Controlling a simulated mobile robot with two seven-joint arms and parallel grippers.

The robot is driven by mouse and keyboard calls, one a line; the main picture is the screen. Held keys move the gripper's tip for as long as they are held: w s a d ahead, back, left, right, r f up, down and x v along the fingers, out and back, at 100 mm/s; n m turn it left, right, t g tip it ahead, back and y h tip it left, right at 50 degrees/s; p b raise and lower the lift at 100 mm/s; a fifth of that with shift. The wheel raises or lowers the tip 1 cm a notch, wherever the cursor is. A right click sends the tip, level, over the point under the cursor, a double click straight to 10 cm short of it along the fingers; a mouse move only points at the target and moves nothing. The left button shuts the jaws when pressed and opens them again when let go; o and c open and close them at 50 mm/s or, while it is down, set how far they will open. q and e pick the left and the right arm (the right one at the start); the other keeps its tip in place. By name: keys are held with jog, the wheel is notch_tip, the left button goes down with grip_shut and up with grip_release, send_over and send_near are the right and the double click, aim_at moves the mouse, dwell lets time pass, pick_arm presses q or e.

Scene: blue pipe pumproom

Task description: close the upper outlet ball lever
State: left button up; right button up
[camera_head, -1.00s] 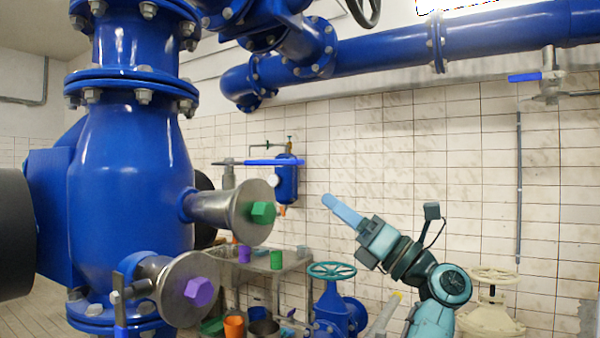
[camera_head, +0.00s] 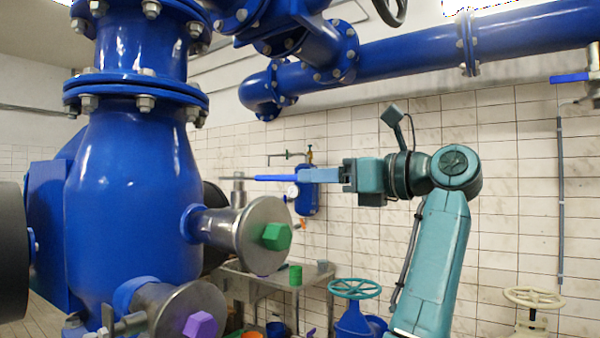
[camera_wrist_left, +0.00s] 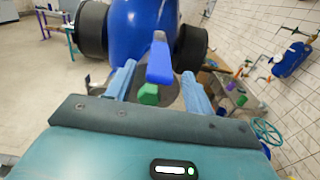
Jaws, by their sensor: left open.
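The upper outlet ball lever (camera_head: 272,178) is a blue bar running right from a grey valve stem (camera_head: 238,190), above the upper outlet's round steel flange. A green hexagonal plug (camera_head: 277,236) sits on that flange. My left gripper (camera_head: 314,175) is level with the lever at its free right end. In the left wrist view, the blue lever end (camera_wrist_left: 160,62) shows between my two pale blue fingers, which stand apart on either side. I see no grip on it. The green plug (camera_wrist_left: 148,94) shows below the lever. My right gripper is not in view.
The big blue pump body (camera_head: 135,190) fills the left. A lower outlet with a purple plug (camera_head: 200,326) is below. A gauge and small blue vessel (camera_head: 308,198) sit behind the lever. A teal handwheel (camera_head: 355,289) and a table (camera_head: 318,270) stand lower down.

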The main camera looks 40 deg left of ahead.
aim_at(288, 178)
pick_arm(q)
jog(key=a, duration=0.3)
jog(key=a+p, duration=0.1)
jog(key=a, duration=0.1)
jog(key=shift+s+a, duration=0.15)
jog(key=shift+s, duration=0.1)
jog(key=shift+c, duration=0.5)
grip_shut()
